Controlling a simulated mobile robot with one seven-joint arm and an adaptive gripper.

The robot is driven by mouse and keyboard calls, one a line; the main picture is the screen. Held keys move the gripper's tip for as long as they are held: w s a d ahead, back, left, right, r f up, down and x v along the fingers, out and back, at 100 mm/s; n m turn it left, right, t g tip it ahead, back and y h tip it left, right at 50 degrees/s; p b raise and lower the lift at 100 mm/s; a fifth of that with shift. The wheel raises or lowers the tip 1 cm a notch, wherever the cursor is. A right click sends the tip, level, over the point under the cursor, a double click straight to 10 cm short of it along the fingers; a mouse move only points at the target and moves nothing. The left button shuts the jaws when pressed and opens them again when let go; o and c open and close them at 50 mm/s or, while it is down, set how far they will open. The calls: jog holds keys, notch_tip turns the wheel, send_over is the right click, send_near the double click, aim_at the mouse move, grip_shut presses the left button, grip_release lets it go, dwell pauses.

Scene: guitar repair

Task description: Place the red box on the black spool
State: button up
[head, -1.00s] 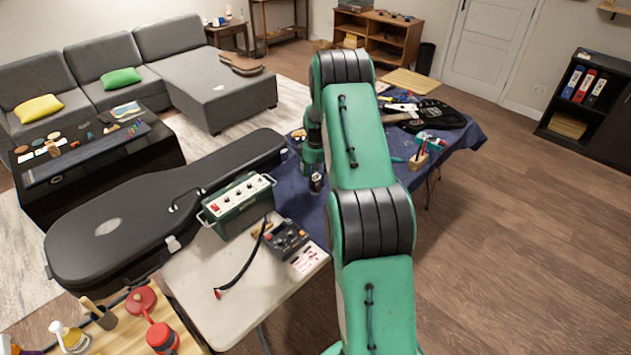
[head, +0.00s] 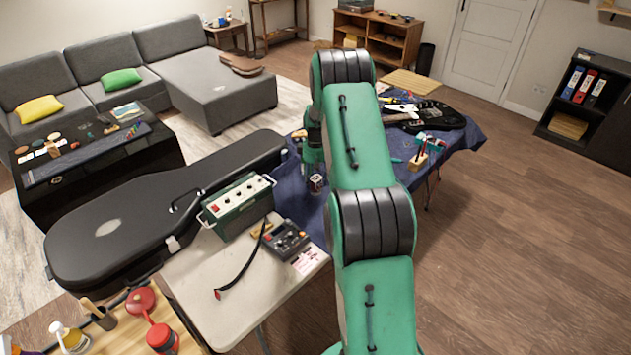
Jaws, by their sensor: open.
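A small dark item (head: 317,183) with pale and reddish marks stands on the blue cloth just left of my arm. It may be the red box on the black spool, but it is too small to tell the two apart. My gripper (head: 314,169) is at the end of my green arm, just above and behind this item. It is open, and its fingers are small and partly hidden. I cannot see clearly whether they touch the item.
The blue-clothed table (head: 290,190) holds a black guitar (head: 440,116) and a wooden holder (head: 418,162) at right. A green amplifier (head: 238,207), a black pedal (head: 286,240) and a large guitar case (head: 130,225) lie to the left. My arm hides the table's middle.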

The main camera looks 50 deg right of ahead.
aim_at(315, 178)
notch_tip(315, 178, up, 12)
jog(key=p, duration=0.2)
jog(key=shift+f, duration=0.25)
dwell(0.6)
